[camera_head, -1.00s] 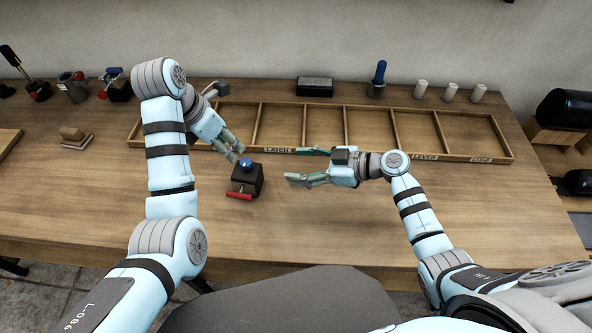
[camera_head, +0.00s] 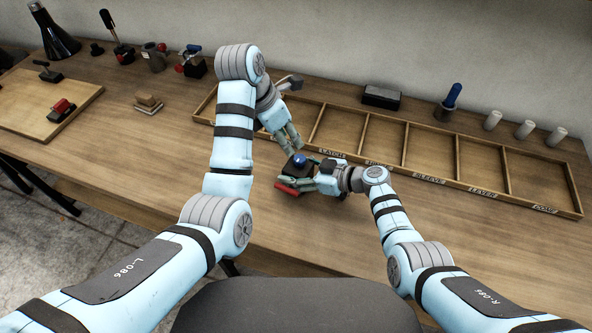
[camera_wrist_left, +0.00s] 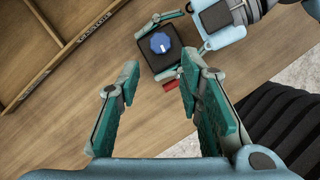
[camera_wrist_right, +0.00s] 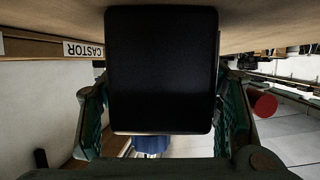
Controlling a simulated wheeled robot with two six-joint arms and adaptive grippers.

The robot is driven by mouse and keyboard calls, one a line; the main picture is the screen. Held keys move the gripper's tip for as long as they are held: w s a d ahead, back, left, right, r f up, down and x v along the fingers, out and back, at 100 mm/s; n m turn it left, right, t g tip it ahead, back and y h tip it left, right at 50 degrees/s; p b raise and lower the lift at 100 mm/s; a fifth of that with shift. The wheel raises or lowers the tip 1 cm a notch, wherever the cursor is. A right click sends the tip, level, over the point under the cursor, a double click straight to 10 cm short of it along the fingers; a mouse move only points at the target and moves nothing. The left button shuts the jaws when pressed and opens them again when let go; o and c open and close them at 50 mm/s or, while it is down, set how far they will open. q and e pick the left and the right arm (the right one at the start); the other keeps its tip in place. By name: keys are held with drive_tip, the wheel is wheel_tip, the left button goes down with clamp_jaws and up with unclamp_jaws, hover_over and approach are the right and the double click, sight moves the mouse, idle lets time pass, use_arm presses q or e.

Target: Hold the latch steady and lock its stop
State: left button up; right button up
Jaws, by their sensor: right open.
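The latch is a dark block (camera_head: 302,173) standing on the bench, with a blue knob (camera_head: 299,160) on top and a red handle (camera_head: 287,188) low at its front. My right gripper (camera_head: 307,172) is open, with its fingers on either side of the block. In the right wrist view the block (camera_wrist_right: 161,70) fills the space between the fingers; I cannot tell whether they touch it. My left gripper (camera_head: 294,146) is open and empty, pointing down just above and behind the knob. In the left wrist view the knob (camera_wrist_left: 161,43) shows beyond its fingertips.
A wooden compartment tray (camera_head: 400,160) with labels lies behind the latch. A black box (camera_head: 381,97), a blue-handled tool (camera_head: 449,102) and pale cylinders (camera_head: 525,130) stand behind it. A board with a red clamp (camera_head: 61,110) lies at left. The bench front right is clear.

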sight(299, 158)
drive_tip(key=c, duration=1.2)
use_arm(q)
drive_tip(key=o, duration=0.3)
drive_tip(key=shift+w+a+r, duration=0.1)
use_arm(e)
drive_tip(key=shift+c, duration=0.2)
use_arm(q)
drive_tip(key=d+f+m, duration=0.1)
drive_tip(key=f, duration=0.2)
drive_tip(key=w+f+m, duration=0.1)
drive_tip(key=f+m, duration=0.1)
drive_tip(key=f, duration=0.1)
drive_tip(key=w+d+f+m+g+h, duration=0.1)
drive_tip(key=f, duration=0.2)
drive_tip(key=shift+d+f, duration=0.15)
drive_tip(key=shift+d, duration=0.2)
